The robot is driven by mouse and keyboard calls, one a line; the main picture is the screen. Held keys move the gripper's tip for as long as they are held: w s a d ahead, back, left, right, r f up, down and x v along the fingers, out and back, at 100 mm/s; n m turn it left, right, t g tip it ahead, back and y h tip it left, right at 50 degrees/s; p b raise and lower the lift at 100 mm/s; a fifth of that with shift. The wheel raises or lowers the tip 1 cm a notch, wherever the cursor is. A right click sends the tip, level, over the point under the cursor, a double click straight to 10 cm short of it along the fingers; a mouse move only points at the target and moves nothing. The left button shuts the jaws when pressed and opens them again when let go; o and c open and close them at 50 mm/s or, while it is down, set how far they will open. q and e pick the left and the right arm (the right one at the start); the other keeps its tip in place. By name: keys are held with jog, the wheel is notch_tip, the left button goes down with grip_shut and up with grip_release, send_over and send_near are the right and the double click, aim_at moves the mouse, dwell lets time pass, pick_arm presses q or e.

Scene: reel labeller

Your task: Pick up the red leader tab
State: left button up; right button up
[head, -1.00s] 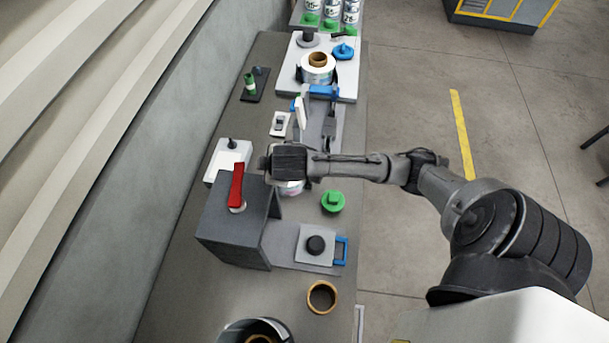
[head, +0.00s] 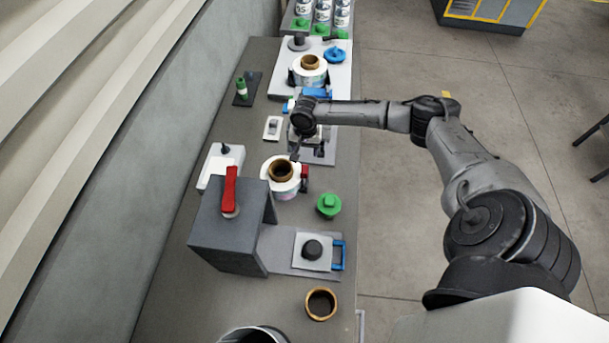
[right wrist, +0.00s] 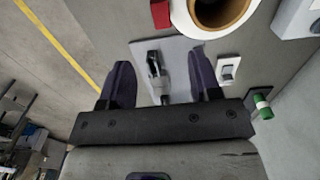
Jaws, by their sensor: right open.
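The red leader tab (head: 304,173) sticks out from the right side of a white label roll (head: 269,174) with a brown core, on the bench. In the right wrist view the tab (right wrist: 160,13) is at the top edge, partly cut off, beside the roll (right wrist: 246,28). My right gripper (head: 306,151) points down over a grey plate just beyond the roll. Its fingers (right wrist: 163,78) are apart, with nothing held between them, and the tab lies outside them. My left gripper is in neither view.
A dark grey box with a red lever (head: 231,190) stands nearer than the roll. A green knobbed piece (head: 328,206) sits at right, and a white switch plate (head: 272,128) at left. The grey plate (right wrist: 178,52) carries a dark upright part.

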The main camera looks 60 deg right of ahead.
send_over(304, 169)
notch_tip(304, 169, down, 7)
jog(key=shift+s+d+r, duration=0.15)
jog(key=shift+f, duration=3.05)
jog(key=c, duration=1)
jog(key=shift+r+p, duration=0.15)
jog(key=shift+p, duration=0.25)
